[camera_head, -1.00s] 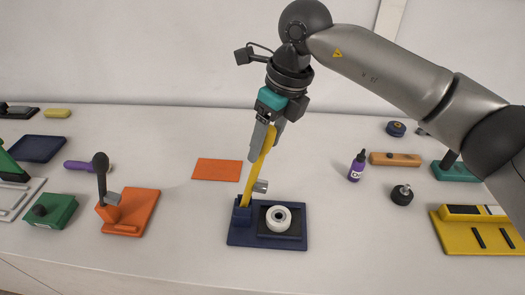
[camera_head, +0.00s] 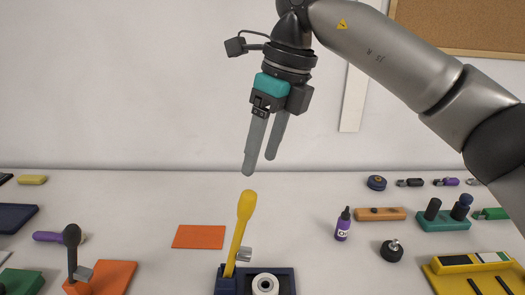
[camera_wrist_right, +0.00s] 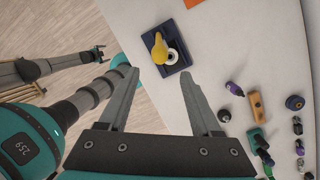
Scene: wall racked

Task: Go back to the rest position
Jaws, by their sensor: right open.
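My right gripper (camera_head: 259,164) is raised above the table, open and empty, its fingers pointing down. It stands apart from and above the yellow lever (camera_head: 240,228), which rises from a dark blue base (camera_head: 225,283) holding a white ring (camera_head: 264,284). In the right wrist view the open fingers (camera_wrist_right: 155,73) frame a gap with nothing held, and the dark blue base (camera_wrist_right: 177,82) with its yellow lever lies beyond them. My left arm shows at the left of that view; its gripper (camera_wrist_right: 98,52) is too small to read.
An orange mat (camera_head: 199,237), a purple bottle (camera_head: 343,225), a dark knob (camera_head: 392,251), an orange bar (camera_head: 381,214), a teal holder (camera_head: 443,221) and a yellow tray (camera_head: 440,283) lie on the white table. The space around my right gripper is clear.

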